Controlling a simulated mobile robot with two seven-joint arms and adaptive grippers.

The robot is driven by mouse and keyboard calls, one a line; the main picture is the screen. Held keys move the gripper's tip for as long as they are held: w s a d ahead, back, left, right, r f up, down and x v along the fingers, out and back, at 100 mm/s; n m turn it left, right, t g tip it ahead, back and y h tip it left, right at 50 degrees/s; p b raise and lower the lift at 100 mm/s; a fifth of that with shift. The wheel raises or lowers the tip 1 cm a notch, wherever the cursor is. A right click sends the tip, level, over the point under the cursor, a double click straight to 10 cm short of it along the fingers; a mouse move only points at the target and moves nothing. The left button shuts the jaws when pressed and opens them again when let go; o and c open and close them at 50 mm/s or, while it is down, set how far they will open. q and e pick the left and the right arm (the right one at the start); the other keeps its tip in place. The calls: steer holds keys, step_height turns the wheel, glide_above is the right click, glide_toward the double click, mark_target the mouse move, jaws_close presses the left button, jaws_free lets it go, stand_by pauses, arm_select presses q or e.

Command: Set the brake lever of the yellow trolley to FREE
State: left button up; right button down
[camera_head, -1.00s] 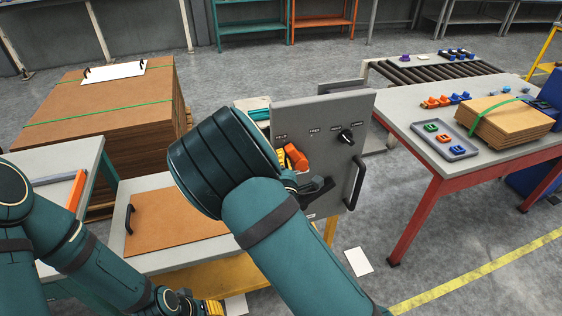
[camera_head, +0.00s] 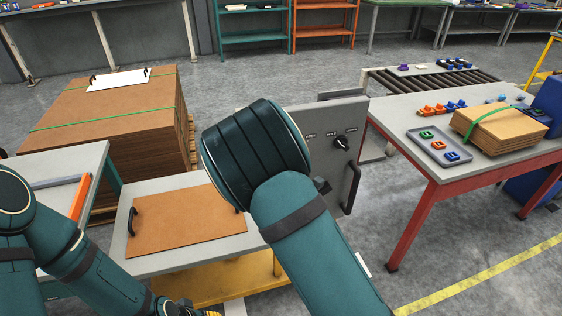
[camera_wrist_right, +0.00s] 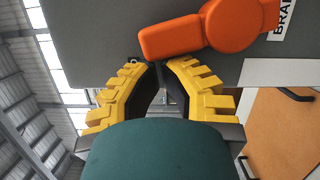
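The orange brake lever (camera_wrist_right: 205,32) shows in the right wrist view, on a grey panel (camera_wrist_right: 110,35) beside a partly cut-off white label starting "BRA". My right gripper (camera_wrist_right: 160,64) has its yellow fingers curved in, tips nearly together and nothing seen between them. The tips are near the lever's free end; I cannot tell whether they touch. In the head view my right forearm hides the lever and this gripper. The yellow trolley (camera_head: 225,280) stands below, its grey top carrying a brown board (camera_head: 185,222) with black handles.
An upright grey panel (camera_head: 325,115) with a black knob (camera_head: 341,143) and black handle (camera_head: 350,188) stands behind my right arm. A red-legged table (camera_head: 425,180) is at right, a board stack (camera_head: 110,115) at left. Open floor lies between trolley and table.

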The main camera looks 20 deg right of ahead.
steer(key=d+m, duration=0.1)
steer(key=m, duration=0.1)
steer(key=d+r+m+g, duration=0.1)
steer(key=shift+w+d+m, duration=0.1)
steer(key=shift+m, duration=0.3)
arm_select(q)
steer(key=shift+w+f+b, duration=0.1)
steer(key=shift+f+b, duration=0.15)
steer(key=shift+b, duration=0.05)
arm_select(e)
steer(key=shift+d+r+m+g+y, duration=0.15)
steer(key=shift+d+m+y, duration=0.1)
steer(key=shift+d+m, duration=0.45)
steer(key=shift+d+r+m+g+y, duration=0.15)
steer(key=shift+d+m+y, duration=0.2)
steer(key=shift+m, duration=0.65)
steer(key=shift+d, duration=0.1)
arm_select(q)
steer(key=shift+a+r, duration=0.1)
steer(key=shift+a, duration=0.05)
arm_select(e)
steer(key=shift+w+r, duration=0.1)
steer(key=shift+w, duration=0.05)
